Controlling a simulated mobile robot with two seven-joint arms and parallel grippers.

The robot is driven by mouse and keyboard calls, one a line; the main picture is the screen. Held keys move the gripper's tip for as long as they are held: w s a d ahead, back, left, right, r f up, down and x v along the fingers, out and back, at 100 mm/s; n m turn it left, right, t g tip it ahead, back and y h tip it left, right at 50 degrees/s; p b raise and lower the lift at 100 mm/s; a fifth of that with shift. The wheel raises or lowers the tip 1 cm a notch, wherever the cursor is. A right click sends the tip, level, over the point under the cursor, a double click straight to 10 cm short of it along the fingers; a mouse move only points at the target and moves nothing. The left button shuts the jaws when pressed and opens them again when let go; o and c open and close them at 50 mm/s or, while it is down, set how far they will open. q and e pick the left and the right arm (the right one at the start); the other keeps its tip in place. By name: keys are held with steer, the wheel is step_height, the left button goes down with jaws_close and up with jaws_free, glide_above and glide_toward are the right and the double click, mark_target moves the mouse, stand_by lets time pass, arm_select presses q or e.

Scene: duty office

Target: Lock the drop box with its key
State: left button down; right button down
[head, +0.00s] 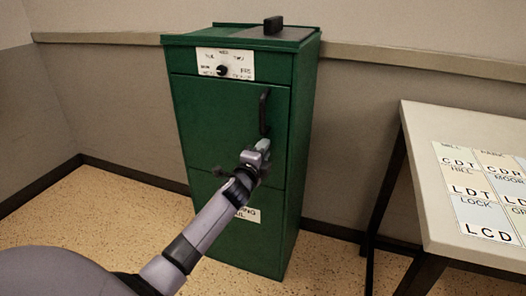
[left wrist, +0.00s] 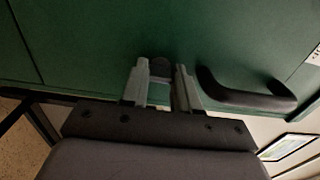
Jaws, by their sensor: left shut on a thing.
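The drop box (head: 225,125) is a tall green cabinet with a closed front door and a black handle (head: 264,110). My left gripper (head: 262,155) is at the door front, just below the handle. In the left wrist view the two grey fingers (left wrist: 163,84) are close together, with a dark rounded piece between their tips, against the green door. This looks like the key (left wrist: 162,67); its shaft and the keyhole are hidden, so I cannot tell how deep it sits. The handle (left wrist: 245,96) is right of the fingers there. My right gripper is not in view.
A white dial plate (head: 238,58) with a black knob (head: 222,71) is at the box's top front. A black handle (head: 273,25) stands on the lid. A table (head: 420,150) with lettered cards (head: 478,185) is at the right. Speckled floor at the left is free.

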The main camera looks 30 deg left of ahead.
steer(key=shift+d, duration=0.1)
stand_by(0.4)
arm_select(q)
steer(key=c, duration=0.8)
jaws_free()
steer(key=shift+c, duration=0.2)
steer(key=shift+s, duration=0.1)
steer(key=p+v, duration=0.1)
steer(key=v, duration=0.6)
steer(key=shift+p, duration=0.35)
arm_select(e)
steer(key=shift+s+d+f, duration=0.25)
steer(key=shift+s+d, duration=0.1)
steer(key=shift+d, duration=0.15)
